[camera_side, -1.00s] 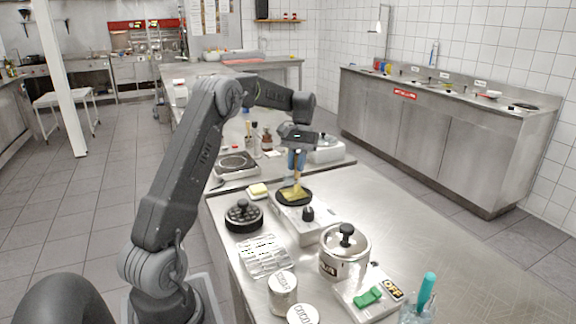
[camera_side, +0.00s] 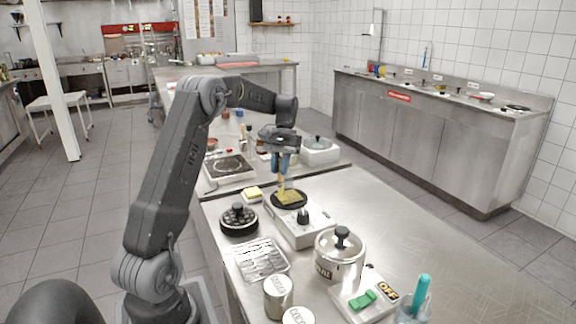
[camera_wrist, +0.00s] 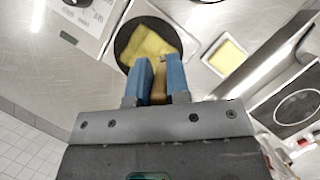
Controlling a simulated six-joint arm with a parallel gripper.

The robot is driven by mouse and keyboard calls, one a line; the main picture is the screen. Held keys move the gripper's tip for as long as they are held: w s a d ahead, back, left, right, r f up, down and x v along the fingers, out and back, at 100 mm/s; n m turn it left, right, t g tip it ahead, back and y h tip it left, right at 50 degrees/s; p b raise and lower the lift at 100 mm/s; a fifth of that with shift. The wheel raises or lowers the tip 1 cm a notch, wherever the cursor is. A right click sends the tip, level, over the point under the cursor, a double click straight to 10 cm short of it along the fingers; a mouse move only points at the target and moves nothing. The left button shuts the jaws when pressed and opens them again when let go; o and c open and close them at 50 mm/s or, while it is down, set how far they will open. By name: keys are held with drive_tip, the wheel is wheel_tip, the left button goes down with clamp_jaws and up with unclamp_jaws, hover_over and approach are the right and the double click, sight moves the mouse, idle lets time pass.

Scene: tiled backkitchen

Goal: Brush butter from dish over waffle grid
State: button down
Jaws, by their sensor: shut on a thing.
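My gripper (camera_side: 283,170) is shut on the brush's tan handle (camera_wrist: 159,80), its blue fingers on either side. In the side view the brush (camera_side: 283,184) leans over the grid (camera_side: 278,204). The yellow head hides part of the grid, and I cannot tell how much butter lies there. The butter dish (camera_side: 252,193), a small pale square with yellow butter, stands left of the grid; the wrist view shows it (camera_wrist: 227,58) at the grid's right.
A black round lid-like piece (camera_side: 239,220) and a foil tray (camera_side: 262,258) lie at front left. A hotplate (camera_side: 229,168) stands behind. The counter's right side is clear.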

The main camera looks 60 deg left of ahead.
drive_tip(key=s, duration=0.3)
drive_tip(key=shift+s, duration=0.15)
wheel_tip(320, 180, up, 8)
idle(0.6)
idle(0.6)
drive_tip(key=d+f, duration=0.4)
drive_tip(key=f, duration=0.2)
drive_tip(key=shift+w+d, duration=0.2)
idle(0.4)
drive_tip(key=shift+f, duration=1)
idle(0.7)
drive_tip(key=shift+w, duration=0.1)
